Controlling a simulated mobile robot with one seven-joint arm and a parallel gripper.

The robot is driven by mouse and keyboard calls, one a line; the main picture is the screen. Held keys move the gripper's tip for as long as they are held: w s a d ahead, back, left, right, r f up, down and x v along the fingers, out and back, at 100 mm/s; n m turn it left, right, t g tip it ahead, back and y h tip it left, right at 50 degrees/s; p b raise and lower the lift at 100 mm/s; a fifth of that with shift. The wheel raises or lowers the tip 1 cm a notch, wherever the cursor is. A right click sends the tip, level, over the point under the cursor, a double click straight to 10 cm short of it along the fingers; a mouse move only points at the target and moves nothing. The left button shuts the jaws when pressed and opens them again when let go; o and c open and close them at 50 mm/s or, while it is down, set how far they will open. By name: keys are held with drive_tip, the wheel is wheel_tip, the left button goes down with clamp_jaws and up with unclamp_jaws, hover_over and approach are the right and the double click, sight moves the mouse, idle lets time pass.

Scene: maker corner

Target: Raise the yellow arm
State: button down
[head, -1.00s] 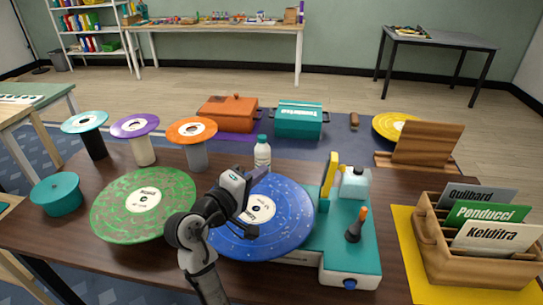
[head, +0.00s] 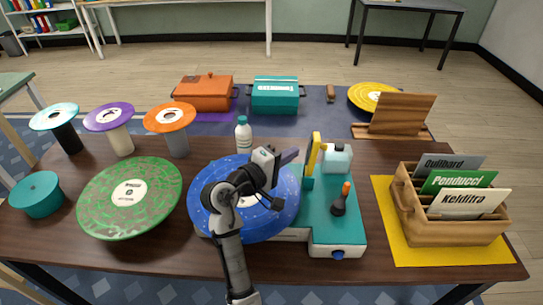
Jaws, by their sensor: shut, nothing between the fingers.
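A blue record (head: 226,225) lies on the left part of the player. My gripper (head: 290,156) is shut and empty. It is over the right part of the blue record, just left of the yellow arm in the picture. I cannot tell the exact gap, but no contact shows. My arm hides part of the record.
An orange-topped lever (head: 342,200) stands on the player base, with a blue knob (head: 338,254) in front. A white bottle (head: 243,136) stands behind the record. A green record (head: 130,198) lies left. A wooden crate of sleeves (head: 448,226) stands right on a yellow mat (head: 405,250).

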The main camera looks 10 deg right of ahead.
sight(312, 152)
drive_tip(key=shift+s+d+f, duration=0.1)
drive_tip(key=shift+s+d, duration=0.1)
drive_tip(key=shift+d, duration=0.4)
drive_tip(key=shift+s+d, duration=0.2)
drive_tip(key=shift+d, duration=0.4)
drive_tip(key=shift+s+d+r+p, duration=0.15)
drive_tip(key=shift+d+p, duration=0.15)
drive_tip(key=shift+d, duration=0.15)
drive_tip(key=shift+s+d+r+p, duration=0.1)
drive_tip(key=shift+s+d+p, duration=0.05)
drive_tip(key=shift+d+p, duration=0.2)
drive_tip(key=shift+d, duration=0.1)
